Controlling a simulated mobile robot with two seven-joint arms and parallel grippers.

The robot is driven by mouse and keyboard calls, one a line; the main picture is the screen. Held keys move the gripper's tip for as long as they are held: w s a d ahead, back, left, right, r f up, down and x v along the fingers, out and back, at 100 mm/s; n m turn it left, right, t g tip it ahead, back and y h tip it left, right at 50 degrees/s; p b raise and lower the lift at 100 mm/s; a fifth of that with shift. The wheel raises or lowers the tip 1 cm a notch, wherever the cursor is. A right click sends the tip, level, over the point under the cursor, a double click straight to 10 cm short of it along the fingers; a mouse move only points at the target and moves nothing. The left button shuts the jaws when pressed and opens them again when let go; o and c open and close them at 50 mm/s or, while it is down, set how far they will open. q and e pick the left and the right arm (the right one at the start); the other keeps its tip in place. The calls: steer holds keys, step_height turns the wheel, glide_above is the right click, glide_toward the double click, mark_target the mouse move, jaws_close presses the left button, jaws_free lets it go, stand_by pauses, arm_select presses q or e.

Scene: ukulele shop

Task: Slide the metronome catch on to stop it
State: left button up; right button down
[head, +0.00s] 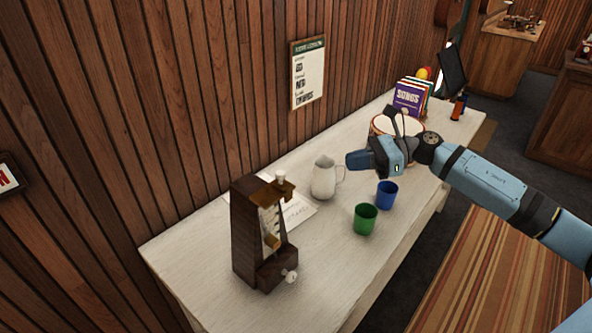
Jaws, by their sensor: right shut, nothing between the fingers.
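The dark wooden metronome (247,240) stands upright at the near left of the pale table (345,245). A brown catch-like piece (286,190) with a pale knob (280,176) sticks out at its top right. A brass-coloured weight (272,241) shows on its front, and a pale round knob (291,277) is low on its side. My right gripper (354,161) is shut and empty. It appears up and to the right of the metronome, clear of it, near the white jug. My left gripper is out of view.
The white jug (323,178), a green cup (365,219) and a blue cup (387,195) stand between metronome and right arm. A printed sheet (298,211) lies behind the metronome. A drum (381,125) and songbooks (408,97) are farther back. The table's near end is clear.

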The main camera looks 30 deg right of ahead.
steer(key=p, duration=0.4)
glide_toward(283, 195)
steer(key=w+a+r, duration=0.1)
steer(key=w+a, duration=0.1)
steer(key=w, duration=0.1)
steer(key=w+a+r, duration=0.1)
steer(key=w, duration=0.1)
steer(key=shift+w+a+r, duration=0.25)
steer(key=shift+a+r, duration=0.1)
steer(key=shift+a, duration=0.05)
steer(key=shift+w+a+f+p, duration=0.2)
steer(key=shift+a+f+p, duration=0.1)
steer(key=shift+a, duration=0.15)
steer(key=a, duration=0.1)
steer(key=s+a, duration=0.1)
steer(key=a, duration=0.2)
steer(key=shift+s+a, duration=0.1)
steer(key=shift+s, duration=0.2)
